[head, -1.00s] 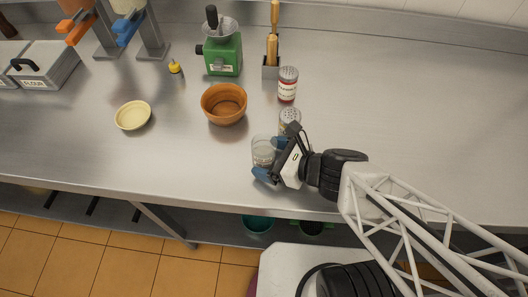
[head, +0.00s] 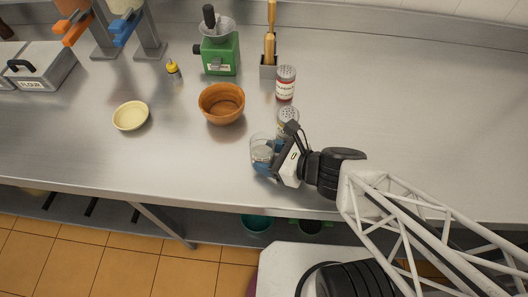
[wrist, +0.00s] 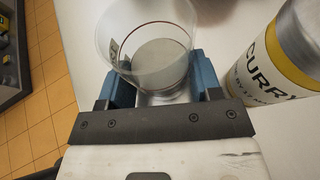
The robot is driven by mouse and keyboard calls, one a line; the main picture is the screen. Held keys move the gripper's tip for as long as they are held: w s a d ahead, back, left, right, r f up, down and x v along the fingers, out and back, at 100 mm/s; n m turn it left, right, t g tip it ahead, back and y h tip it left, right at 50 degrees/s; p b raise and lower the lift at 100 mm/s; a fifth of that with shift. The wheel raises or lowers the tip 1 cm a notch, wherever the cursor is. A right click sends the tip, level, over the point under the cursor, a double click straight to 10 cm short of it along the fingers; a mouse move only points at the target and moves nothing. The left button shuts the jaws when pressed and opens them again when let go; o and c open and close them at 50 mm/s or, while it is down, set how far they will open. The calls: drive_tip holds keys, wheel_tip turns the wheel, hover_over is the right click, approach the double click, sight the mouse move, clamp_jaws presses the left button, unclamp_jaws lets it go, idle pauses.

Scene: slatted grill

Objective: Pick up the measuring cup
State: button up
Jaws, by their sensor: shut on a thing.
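The clear measuring cup (head: 262,147) stands on the steel counter, near its front edge. In the wrist view the cup (wrist: 150,45) sits between the two blue fingers, with printed markings on its left wall and a grey round bottom. My gripper (head: 266,158) reaches it from the right, and its fingers are closed on the cup's sides. In the wrist view my gripper (wrist: 163,82) has one finger on each side of the cup. I cannot tell any gap between the cup and the counter.
A curry shaker (wrist: 280,60) stands close on the right in the wrist view; its top shows behind my gripper in the head view (head: 288,115). A red-labelled shaker (head: 286,84), brown bowl (head: 222,118) and pale dish (head: 130,116) stand farther back. The right counter is clear.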

drive_tip(key=shift+r, duration=0.1)
wheel_tip(320, 180, up, 10)
idle(0.8)
drive_tip(key=shift+w+a, duration=0.1)
idle(0.5)
drive_tip(key=w+a+n+g, duration=0.5)
drive_tip(key=w+a+g, duration=0.1)
drive_tip(key=w, duration=0.3)
drive_tip(key=w+a+n+g, duration=0.5)
drive_tip(key=w+a+g, duration=0.1)
drive_tip(key=w, duration=0.3)
drive_tip(key=shift+r+h, duration=0.3)
drive_tip(key=shift+h, duration=0.1)
idle(1.0)
drive_tip(key=shift+w+a+f+n, duration=0.1)
drive_tip(key=shift+f+n, duration=0.05)
drive_tip(key=shift+n, duration=0.15)
idle(0.3)
